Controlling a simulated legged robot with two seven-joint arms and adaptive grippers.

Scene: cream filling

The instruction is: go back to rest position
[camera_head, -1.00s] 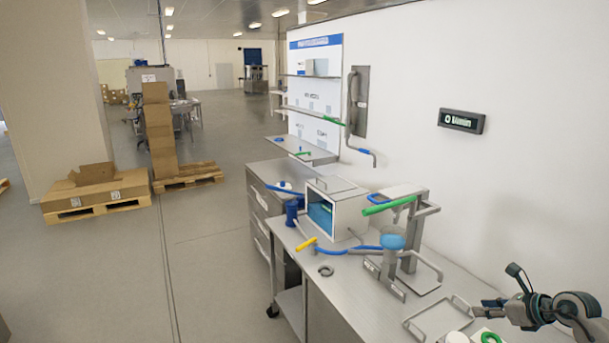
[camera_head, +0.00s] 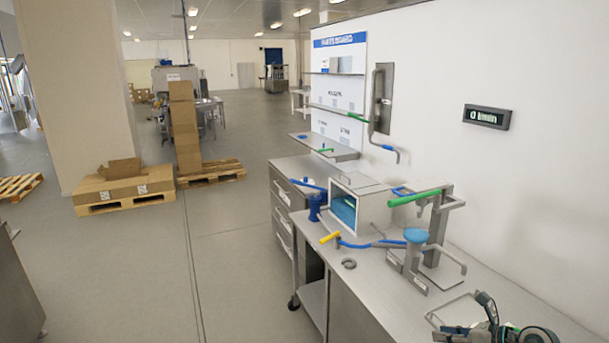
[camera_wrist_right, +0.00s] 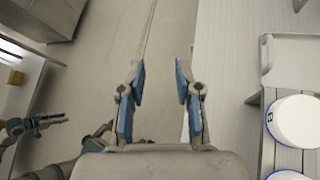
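My right gripper (camera_head: 452,331) shows at the bottom right of the head view, low over the front part of the steel table (camera_head: 385,302). In the right wrist view the same gripper (camera_wrist_right: 160,75) has its two blue-padded fingers spread apart with nothing between them. Bare floor and the table's edge lie beneath it. My left gripper is outside the head view. A dark green and grey part of my other arm (camera_wrist_right: 35,125) shows at the left of the right wrist view, where its finger state is unclear.
On the table stand a filling device with a blue top (camera_head: 417,235), a box with a blue-lit opening (camera_head: 343,208) and a grey ring (camera_head: 349,263). White round containers (camera_wrist_right: 295,121) sit near the right gripper. The floor (camera_head: 120,270) left of the table is clear.

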